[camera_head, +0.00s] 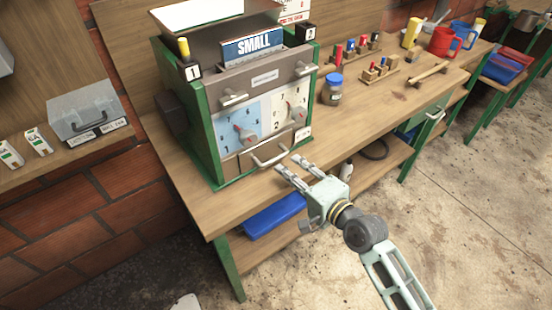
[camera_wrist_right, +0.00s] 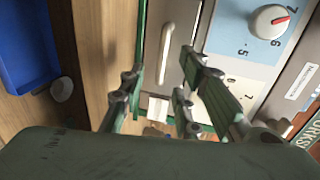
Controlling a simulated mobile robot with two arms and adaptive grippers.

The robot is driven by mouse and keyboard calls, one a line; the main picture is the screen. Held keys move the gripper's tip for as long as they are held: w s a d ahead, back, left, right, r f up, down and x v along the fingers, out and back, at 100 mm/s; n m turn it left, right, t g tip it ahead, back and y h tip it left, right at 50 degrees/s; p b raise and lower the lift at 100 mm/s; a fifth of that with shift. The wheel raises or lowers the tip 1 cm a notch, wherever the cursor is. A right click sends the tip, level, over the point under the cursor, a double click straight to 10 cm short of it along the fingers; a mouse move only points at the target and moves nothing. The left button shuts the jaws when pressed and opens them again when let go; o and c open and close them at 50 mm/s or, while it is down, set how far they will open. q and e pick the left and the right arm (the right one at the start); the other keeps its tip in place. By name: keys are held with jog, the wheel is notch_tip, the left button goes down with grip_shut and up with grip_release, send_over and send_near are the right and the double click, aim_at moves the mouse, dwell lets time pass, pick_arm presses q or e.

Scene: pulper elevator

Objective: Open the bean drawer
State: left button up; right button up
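A green-framed machine (camera_head: 205,135) stands on the wooden bench, with a blue SMALL sign and two numbered dials on its front. A low drawer front with a long pale bar handle (camera_head: 270,154) is below the dials; it looks closed. No readable label names the bean drawer. My right gripper (camera_head: 290,164) is open and empty, its fingers pointing at this handle from just in front. In the right wrist view, the handle (camera_wrist_right: 165,65) shows beyond the spread fingers (camera_wrist_right: 160,78); contact cannot be told. My left gripper is not in view.
Two smaller handles (camera_head: 234,97) (camera_head: 303,69) stick out above the dials. A blue-lidded jar (camera_head: 333,90) stands right of the machine. A blue tray (camera_head: 273,215) lies on the shelf below. Clear floor lies at the front right.

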aim_at(276, 158)
jog(key=x, duration=0.6)
jog(key=shift+w+a+r, duration=0.1)
jog(key=shift+w, duration=0.2)
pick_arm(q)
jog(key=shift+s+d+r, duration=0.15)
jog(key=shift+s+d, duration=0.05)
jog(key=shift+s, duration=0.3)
pick_arm(e)
jog(key=shift+w+a, duration=0.4)
jog(key=shift+w, duration=0.1)
jog(key=shift+c, duration=0.2)
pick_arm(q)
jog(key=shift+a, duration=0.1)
pick_arm(e)
grip_shut()
